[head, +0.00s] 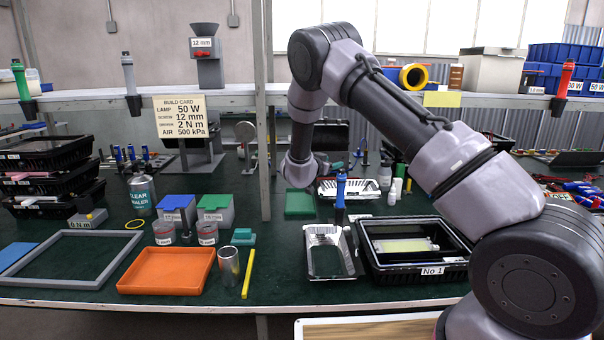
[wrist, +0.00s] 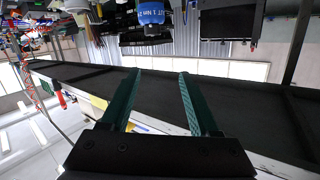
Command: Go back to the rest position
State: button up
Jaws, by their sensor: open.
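My gripper (wrist: 160,76) shows in the wrist view with its two green fingers apart and nothing between them. In the head view my grey arm rises from the lower right, bends at the top and comes down over the middle of the bench; the fingers cannot be made out there. A blue tool with a 1 N m label (wrist: 151,13) is at the top of the wrist view, beyond the fingertips and apart from them. In the head view a blue-handled tool (head: 340,188) stands upright behind a silver housing frame (head: 312,272).
The green bench (head: 285,283) holds an orange tray (head: 170,268), a grey frame (head: 30,283), a metal cylinder (head: 229,266) and a black No 1 tray (head: 385,270). A shelf post (head: 262,120) rises left of my wrist.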

jog(key=s+d+r+y, duration=0.2)
jog(key=s+r+y, duration=0.15)
jog(key=r, duration=0.65)
jog(key=s+d+r+y, duration=0.25)
jog(key=r+y, duration=0.25)
jog(key=r, duration=0.6)
jog(key=s+d+r+n+g+y, duration=0.1)
jog(key=s+r+y, duration=0.1)
jog(key=s+r, duration=0.35)
jog(key=s+d+r+n+g+y, duration=0.1)
jog(key=s+r+n, duration=0.1)
jog(key=s, duration=0.7)
jog(key=s+d+f+g, duration=0.1)
jog(key=s+d+g, duration=0.1)
jog(key=s, duration=1.1)
jog(key=s+d+f+n+g, duration=0.1)
jog(key=s+d+g, duration=0.1)
jog(key=s, duration=1.1)
jog(key=shift+s+d+f, duration=0.25)
jog(key=shift+f, duration=0.05)
